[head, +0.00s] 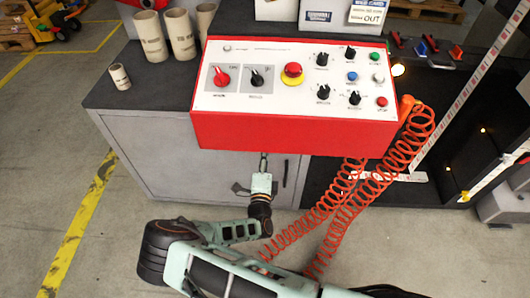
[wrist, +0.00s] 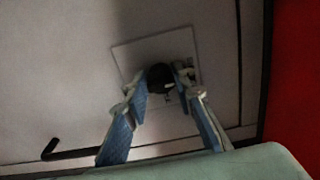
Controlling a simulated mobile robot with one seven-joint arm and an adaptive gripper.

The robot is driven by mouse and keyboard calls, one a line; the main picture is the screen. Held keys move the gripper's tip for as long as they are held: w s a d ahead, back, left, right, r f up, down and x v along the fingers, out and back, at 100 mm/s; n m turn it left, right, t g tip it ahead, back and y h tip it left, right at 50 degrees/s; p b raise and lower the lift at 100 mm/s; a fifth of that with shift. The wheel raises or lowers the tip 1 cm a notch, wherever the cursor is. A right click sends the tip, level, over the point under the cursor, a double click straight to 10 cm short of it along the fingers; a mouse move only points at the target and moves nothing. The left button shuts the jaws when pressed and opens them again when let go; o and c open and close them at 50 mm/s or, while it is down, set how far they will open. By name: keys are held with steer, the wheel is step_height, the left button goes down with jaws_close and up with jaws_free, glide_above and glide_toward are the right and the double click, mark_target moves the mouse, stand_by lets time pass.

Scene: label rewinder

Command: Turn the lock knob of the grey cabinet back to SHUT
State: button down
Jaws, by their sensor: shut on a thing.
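The grey cabinet (head: 160,150) stands under the red control box, its front facing me. In the wrist view, its lock knob (wrist: 161,77) is a small black round knob on a light square plate (wrist: 132,54). My gripper (wrist: 161,88) has its two fingers on either side of the knob and is shut on it. A small light mark shows on the knob, but I cannot read which setting it points to. In the head view my gripper (head: 262,165) reaches the cabinet front just below the control box, which hides the knob and my fingertips.
The red control box (head: 295,135) overhangs the cabinet closely above my gripper. Coiled orange cables (head: 345,200) hang to the right of my arm. A black bar handle (wrist: 60,150) is near the knob. Cardboard tubes (head: 152,36) stand on the cabinet top.

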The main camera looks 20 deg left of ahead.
stand_by(0.4)
steer(key=c, duration=1.6)
jaws_free()
steer(key=shift+s, duration=0.1)
steer(key=v, duration=1.2)
steer(key=shift+d, duration=0.1)
